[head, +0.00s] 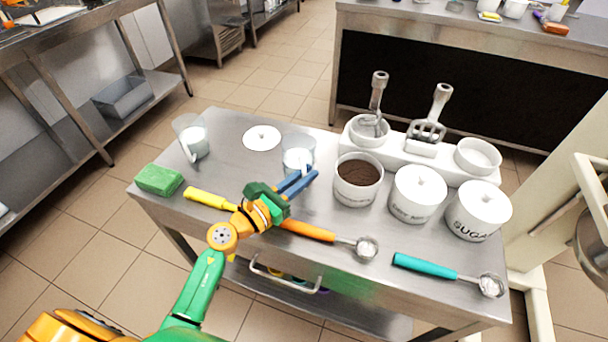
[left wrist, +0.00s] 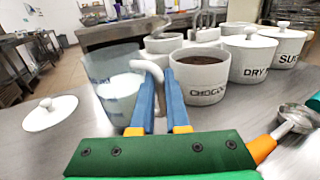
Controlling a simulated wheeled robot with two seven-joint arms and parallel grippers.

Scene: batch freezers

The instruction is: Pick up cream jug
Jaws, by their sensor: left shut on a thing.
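A clear jug with white cream in it (head: 298,155) stands upright on the steel cart, and it also shows in the left wrist view (left wrist: 116,92). My left gripper (head: 305,180) reaches the jug from the front. In the left wrist view its blue fingers (left wrist: 161,88) are shut on the jug's pale curved handle (left wrist: 150,70). I cannot tell whether the jug's base is off the cart top. A second clear jug with white contents (head: 194,140) stands farther left. My right gripper is not in view.
The cart (head: 232,137) also holds a white lid (head: 262,138), a green sponge (head: 159,179), an open chocolate canister (head: 357,182), two lidded canisters (head: 418,192) (head: 478,211), and a white utensil holder (head: 438,160). Scoops with orange (head: 309,231) and teal (head: 425,266) handles lie near the front edge.

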